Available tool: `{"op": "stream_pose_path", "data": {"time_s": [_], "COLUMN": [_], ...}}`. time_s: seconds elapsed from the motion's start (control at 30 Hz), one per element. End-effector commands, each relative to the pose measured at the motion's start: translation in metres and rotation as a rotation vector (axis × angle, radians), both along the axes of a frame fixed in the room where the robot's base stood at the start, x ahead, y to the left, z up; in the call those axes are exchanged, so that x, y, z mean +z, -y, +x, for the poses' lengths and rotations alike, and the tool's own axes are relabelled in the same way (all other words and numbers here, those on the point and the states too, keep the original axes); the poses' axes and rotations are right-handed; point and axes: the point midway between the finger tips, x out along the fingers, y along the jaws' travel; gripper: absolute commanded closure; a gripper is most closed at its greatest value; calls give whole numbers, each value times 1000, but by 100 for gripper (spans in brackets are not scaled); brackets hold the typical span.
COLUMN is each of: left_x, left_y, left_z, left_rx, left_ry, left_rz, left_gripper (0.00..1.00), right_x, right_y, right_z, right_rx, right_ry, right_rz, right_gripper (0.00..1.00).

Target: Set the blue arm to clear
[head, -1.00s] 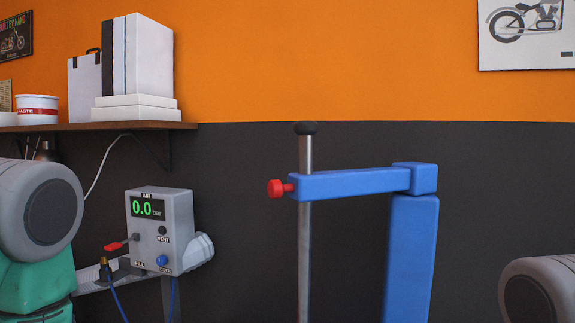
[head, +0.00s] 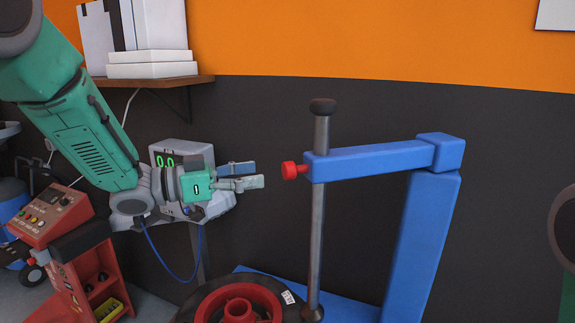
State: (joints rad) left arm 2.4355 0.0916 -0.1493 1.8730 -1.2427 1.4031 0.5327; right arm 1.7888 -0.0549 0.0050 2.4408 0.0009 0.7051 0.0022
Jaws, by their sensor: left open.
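The blue arm (head: 375,162) runs level from the top of a blue post (head: 421,245) to a grey upright rod (head: 318,230) with a black knob on top. A red knob (head: 291,171) sticks out of the arm's left end. My left gripper (head: 260,176) is open and empty, to the left of the red knob and a little below it, its fingers pointing right. A gap shows between the fingertips and the knob in the picture. My right gripper is not in view.
A grey box with a green display (head: 165,160) stands behind my left gripper, partly hidden. A red-hubbed dark wheel (head: 240,305) lies below the rod. A red cart (head: 75,250) stands at lower left. A shelf (head: 150,83) with white boxes is on the wall.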

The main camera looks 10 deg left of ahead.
Motion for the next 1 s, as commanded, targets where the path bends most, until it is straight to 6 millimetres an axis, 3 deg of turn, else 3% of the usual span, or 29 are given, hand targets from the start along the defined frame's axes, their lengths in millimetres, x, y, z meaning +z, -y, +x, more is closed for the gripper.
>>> {"op": "stream_pose_path", "data": {"time_s": [0.2,0.4,0.8,0.93,0.97,1.0], "left_x": [2,1,0,0,0,0], "left_y": [39,58,64,64,64,64], "left_z": [22,35,39,39,39,39], "left_rx": [-2,0,2,2,2,2], "left_ry": [0,1,1,1,1,1], "left_rz": [0,-1,-1,-1,-1,-1], "left_gripper": [48,48,48,94,100,100], "right_x": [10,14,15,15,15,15], "right_y": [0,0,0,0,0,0], "right_z": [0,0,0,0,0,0], "right_rx": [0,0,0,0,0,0], "right_ry": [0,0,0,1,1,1], "right_rz": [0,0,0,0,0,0], "right_gripper": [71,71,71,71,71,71]}}
